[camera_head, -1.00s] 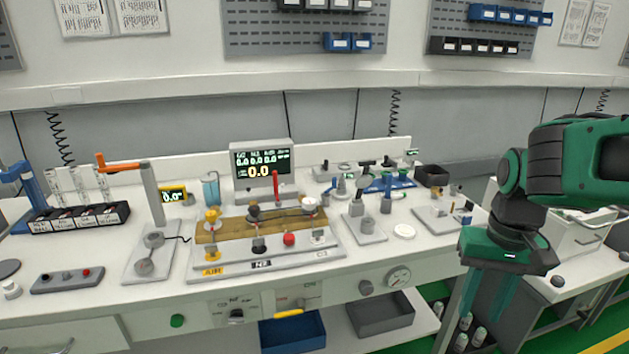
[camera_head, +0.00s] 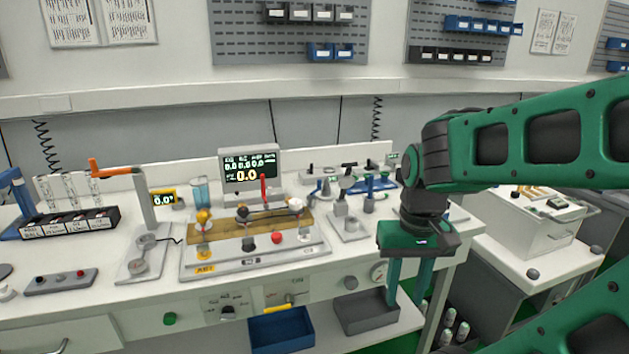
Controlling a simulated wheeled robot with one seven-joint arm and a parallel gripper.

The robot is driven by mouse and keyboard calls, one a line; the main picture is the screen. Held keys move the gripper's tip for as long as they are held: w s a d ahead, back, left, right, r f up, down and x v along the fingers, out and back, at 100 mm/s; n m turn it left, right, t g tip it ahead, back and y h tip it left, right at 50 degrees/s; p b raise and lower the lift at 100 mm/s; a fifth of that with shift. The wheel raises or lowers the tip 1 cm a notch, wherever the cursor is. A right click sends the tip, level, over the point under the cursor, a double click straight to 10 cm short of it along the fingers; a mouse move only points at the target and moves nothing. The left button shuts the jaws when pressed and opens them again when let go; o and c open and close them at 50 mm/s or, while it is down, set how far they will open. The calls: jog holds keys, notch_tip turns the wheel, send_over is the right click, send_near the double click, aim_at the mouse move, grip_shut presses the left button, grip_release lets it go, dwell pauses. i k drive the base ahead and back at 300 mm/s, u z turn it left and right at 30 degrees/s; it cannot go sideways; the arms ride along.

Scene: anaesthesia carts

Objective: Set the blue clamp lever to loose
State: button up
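I cannot make out for certain which part is the blue clamp lever. A small blue upright piece (camera_head: 326,188) stands among the small fixtures right of the display, too small to read its setting. A blue flat piece (camera_head: 372,184) lies at the back right of the bench, partly near my arm. A larger blue stand (camera_head: 12,192) is cut off at the left edge. My gripper (camera_head: 408,285) points down at the bench's front right, with its two fingers apart and nothing seen between them. It is apart from all these blue pieces, and my arm hides part of the bench's right end.
The bench (camera_head: 90,303) carries a board with coloured knobs (camera_head: 222,236), a display (camera_head: 249,168) and an orange-armed post (camera_head: 145,200). A blue bin (camera_head: 281,330) and a grey bin (camera_head: 365,312) sit below its front. A white cart (camera_head: 525,235) stands at right.

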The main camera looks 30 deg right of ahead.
aim_at(312, 197)
jog(key=i, duration=1)
